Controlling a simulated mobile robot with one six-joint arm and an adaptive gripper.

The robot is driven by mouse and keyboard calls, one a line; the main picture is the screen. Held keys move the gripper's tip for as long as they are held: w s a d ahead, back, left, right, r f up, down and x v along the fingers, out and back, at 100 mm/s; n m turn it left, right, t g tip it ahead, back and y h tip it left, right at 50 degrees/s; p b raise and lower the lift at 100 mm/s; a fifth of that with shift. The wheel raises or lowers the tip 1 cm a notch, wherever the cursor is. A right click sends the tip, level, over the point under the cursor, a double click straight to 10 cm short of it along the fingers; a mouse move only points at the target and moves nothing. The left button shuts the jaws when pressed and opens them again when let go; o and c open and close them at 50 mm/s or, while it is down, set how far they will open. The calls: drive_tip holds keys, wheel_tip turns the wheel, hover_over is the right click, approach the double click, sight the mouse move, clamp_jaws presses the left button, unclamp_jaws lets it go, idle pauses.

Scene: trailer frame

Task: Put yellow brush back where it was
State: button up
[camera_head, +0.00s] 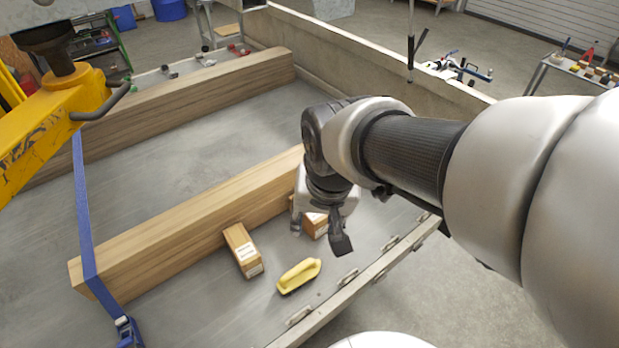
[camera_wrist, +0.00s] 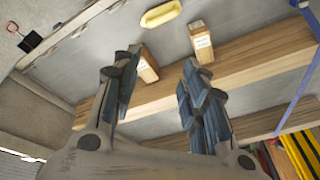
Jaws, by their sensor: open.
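The yellow brush (camera_head: 299,275) lies on the grey trailer bed, near the bed's front edge. It also shows at the top of the wrist view (camera_wrist: 161,13). My gripper (camera_head: 318,236) is open and points down over the bed, to the upper right of the brush in the head view. In the wrist view its two fingers (camera_wrist: 160,66) are spread apart with nothing held between them. The brush is beyond the fingertips, clear of them. The brush's underside is hidden.
A small labelled wooden block (camera_head: 243,251) lies left of the brush against a long beam (camera_head: 190,222). A second block (camera_head: 315,226) is partly hidden behind my gripper. A blue strap (camera_head: 84,215) crosses the beam. The metal edge rail (camera_head: 345,297) runs along the front.

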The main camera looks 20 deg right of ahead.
drive_tip(key=s+r+n+t, duration=0.1)
drive_tip(key=s+r+n, duration=0.3)
drive_tip(key=s, duration=0.5)
drive_tip(key=shift+s, duration=0.3)
drive_tip(key=shift+f, duration=0.1)
drive_tip(key=shift+f, duration=0.15)
